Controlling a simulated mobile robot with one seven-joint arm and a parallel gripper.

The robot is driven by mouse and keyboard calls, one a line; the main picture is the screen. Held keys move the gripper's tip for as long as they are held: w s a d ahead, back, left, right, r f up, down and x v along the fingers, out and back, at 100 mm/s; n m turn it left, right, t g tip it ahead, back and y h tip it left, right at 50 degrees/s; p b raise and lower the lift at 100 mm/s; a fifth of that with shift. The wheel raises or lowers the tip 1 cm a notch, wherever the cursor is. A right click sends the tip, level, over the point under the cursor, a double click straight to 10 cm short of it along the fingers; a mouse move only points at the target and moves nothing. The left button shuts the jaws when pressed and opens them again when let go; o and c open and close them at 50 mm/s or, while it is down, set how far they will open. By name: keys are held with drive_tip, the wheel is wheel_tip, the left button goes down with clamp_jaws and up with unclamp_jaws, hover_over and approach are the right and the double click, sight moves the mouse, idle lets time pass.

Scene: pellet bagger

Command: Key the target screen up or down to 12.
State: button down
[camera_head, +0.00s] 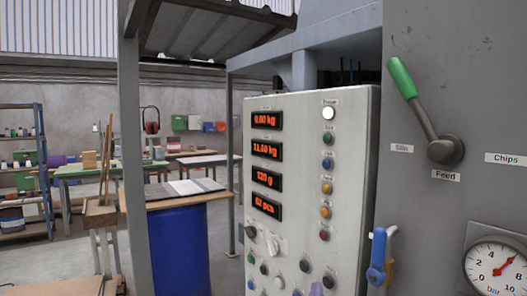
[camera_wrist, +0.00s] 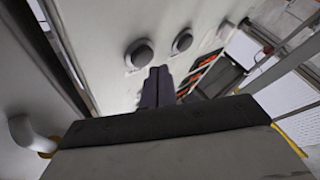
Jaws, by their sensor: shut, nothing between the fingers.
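The control panel (camera_head: 300,150) is a pale grey cabinet face with a column of four orange-lit screens. From the top they read 0.00 kg, 11.00 kg (camera_head: 266,149), 120 g and what looks like 62 pch. Their small labels are too small to read, so I cannot tell which one is named target. Dark round buttons (camera_head: 305,265) sit low on the panel. My gripper (camera_wrist: 158,84) is shut and empty, its fingertips close to the panel near two dark round buttons (camera_wrist: 139,53) (camera_wrist: 182,40). I cannot tell whether it touches one.
A column of coloured buttons (camera_head: 327,162) runs down the panel's right side. To the right are a green-handled lever (camera_head: 402,78), a blue-handled valve (camera_head: 377,258) and a pressure gauge (camera_head: 495,265). A blue drum (camera_head: 180,250) and workbenches stand at left.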

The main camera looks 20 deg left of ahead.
drive_tip(key=shift+w, duration=0.1)
idle(0.6)
drive_tip(key=shift+w+d, duration=0.25)
drive_tip(key=shift+w, duration=0.05)
drive_tip(key=shift+w+d, duration=0.15)
drive_tip(key=shift+w, duration=0.1)
idle(0.6)
drive_tip(key=shift+s, duration=0.1)
drive_tip(key=shift+s+a, duration=0.45)
drive_tip(key=shift+s, duration=0.1)
drive_tip(key=s+a, duration=0.2)
drive_tip(key=s, duration=0.1)
drive_tip(key=s+a+b, duration=0.1)
drive_tip(key=s, duration=0.1)
drive_tip(key=shift+a, duration=0.1)
idle(0.3)
